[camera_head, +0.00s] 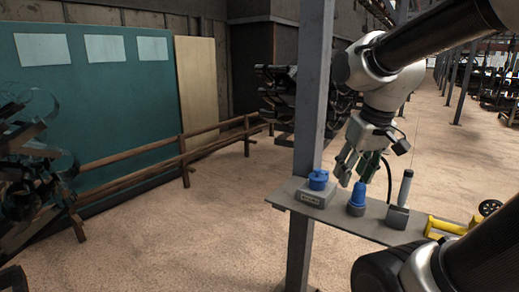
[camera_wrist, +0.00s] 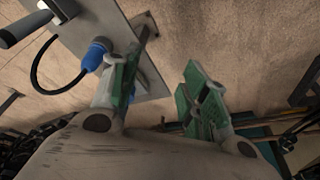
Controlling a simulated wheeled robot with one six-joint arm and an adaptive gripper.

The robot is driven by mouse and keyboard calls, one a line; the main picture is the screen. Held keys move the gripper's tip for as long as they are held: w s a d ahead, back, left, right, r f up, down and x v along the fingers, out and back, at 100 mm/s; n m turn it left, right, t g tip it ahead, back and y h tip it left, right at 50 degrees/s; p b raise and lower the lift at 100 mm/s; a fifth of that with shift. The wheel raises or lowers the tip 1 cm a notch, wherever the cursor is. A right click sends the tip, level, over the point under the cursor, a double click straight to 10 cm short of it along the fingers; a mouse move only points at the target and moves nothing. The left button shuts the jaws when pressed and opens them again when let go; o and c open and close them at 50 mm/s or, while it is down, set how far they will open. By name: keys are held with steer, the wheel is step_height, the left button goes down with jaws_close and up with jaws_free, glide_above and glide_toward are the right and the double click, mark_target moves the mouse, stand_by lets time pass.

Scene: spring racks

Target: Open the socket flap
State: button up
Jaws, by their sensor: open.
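The socket is a grey box (camera_head: 317,194) with a blue round top (camera_head: 318,179), standing at the left end of a grey shelf in the head view. Whether its flap is shut is too small to tell. My gripper (camera_head: 353,170) hangs just right of the socket and slightly above it, apart from it. In the wrist view my gripper (camera_wrist: 160,75) is open, with green pads apart and nothing between them.
A blue plug (camera_head: 357,196) stands on the shelf (camera_head: 383,234) close to the gripper; its cable shows in the wrist view (camera_wrist: 45,88). A steel post (camera_head: 312,95) rises behind the socket.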

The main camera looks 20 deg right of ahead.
steer(key=s, duration=0.5)
steer(key=t, duration=0.1)
glide_toward(318, 170)
steer(key=f, duration=0.1)
steer(key=shift+m, duration=0.4)
steer(key=x, duration=0.7)
steer(key=shift+w+d+f, duration=0.1)
steer(key=shift+w+f, duration=0.1)
steer(key=shift+w, duration=0.3)
jaws_close()
